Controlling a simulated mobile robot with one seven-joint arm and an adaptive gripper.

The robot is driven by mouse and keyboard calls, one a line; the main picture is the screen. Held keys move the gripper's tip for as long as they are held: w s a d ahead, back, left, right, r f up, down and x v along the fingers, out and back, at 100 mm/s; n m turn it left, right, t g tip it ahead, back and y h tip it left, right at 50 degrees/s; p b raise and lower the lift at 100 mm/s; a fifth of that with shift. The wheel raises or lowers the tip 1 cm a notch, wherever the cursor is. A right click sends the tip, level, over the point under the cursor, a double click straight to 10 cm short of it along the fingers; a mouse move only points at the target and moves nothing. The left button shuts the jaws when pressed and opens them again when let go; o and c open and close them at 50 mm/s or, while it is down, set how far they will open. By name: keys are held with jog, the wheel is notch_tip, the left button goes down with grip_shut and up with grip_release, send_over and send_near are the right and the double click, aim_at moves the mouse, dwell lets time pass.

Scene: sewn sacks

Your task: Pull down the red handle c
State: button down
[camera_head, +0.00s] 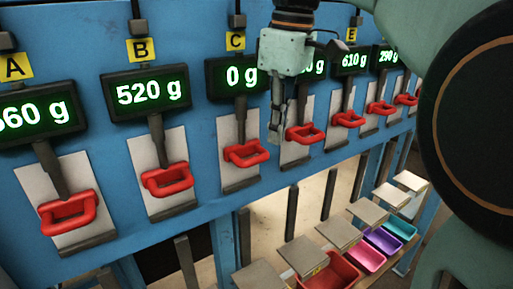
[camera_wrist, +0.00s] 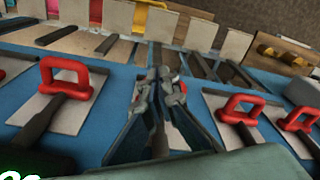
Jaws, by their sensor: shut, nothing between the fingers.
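The red handle c (camera_head: 246,152) is a red loop on a dark lever, on a pale plate under the yellow label C (camera_head: 235,41) and a display reading 0 g (camera_head: 241,76). It looks raised, level with its neighbours. My gripper (camera_head: 275,137) points down just right of this handle in the head view, shut and empty. No contact with the handle shows. In the wrist view my gripper (camera_wrist: 160,85) is closed in the centre, and a bit of red (camera_wrist: 172,60) shows behind its fingers, mostly hidden; I cannot tell for certain that it is handle c.
Similar red handles stand on both sides: one under B (camera_head: 167,179), one under A (camera_head: 68,213), and one close right of my gripper (camera_head: 305,133). Below the blue panel (camera_head: 205,130) are pale flaps and coloured bins, including a red bin (camera_head: 345,270).

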jog(key=shift+s+d+r, duration=0.1)
jog(key=shift+d+r, duration=0.1)
jog(key=shift+r, duration=1.65)
jog(key=shift+f, duration=0.1)
